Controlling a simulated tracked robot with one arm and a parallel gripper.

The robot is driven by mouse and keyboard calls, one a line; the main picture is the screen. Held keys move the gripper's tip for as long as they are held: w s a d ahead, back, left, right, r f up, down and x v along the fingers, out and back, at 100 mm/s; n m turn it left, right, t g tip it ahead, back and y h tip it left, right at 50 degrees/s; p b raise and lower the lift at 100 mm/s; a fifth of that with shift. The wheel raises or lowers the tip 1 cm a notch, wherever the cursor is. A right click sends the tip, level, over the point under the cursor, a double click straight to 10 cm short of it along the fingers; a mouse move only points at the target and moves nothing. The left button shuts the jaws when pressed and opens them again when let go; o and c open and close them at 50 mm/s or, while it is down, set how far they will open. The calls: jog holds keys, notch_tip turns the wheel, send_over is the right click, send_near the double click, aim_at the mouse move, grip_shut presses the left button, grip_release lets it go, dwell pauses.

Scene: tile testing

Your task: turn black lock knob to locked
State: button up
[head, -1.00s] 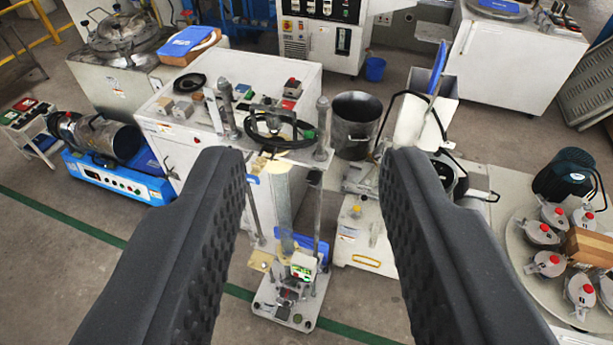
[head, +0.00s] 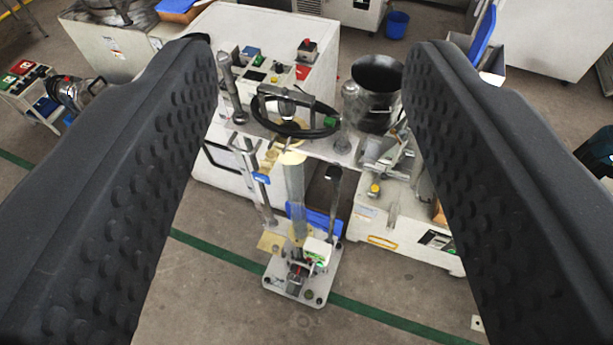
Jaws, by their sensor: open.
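My gripper (head: 313,60) is open, with its two black, studded fingers wide apart and nothing between them. Beyond and below the fingers, a tall test stand (head: 318,150) with metal posts and a flat base plate stands on the floor. A small dark knob-like part (head: 333,174) shows at the upper end of the stand's right front post. I cannot tell whether it is the black lock knob or how it is turned. A clear tube (head: 294,190) runs down the middle of the stand. Neither finger visibly touches the stand.
A low white machine (head: 400,250) stands close on the right. The floor in front is clear.

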jog(key=w+a+f+y+b, duration=0.1)
jog(key=w+a+f, duration=0.3)
jog(key=f, duration=0.3)
jog(key=w+a+f+y+b, duration=0.1)
jog(key=w+a+f, duration=0.3)
jog(key=f, duration=0.3)
jog(key=m+t+h, duration=0.1)
jog(key=m+h, duration=0.2)
jog(key=h, duration=0.6)
send_near(332, 179)
jog(key=b+x, duration=0.2)
jog(key=x, duration=0.4)
jog(key=shift+w+d+f+b, duration=0.15)
jog(key=shift+w+b, duration=0.1)
jog(key=shift+b, duration=0.15)
jog(key=shift+w+d, duration=0.2)
jog(key=shift+w, duration=0.45)
jog(key=c, duration=1)
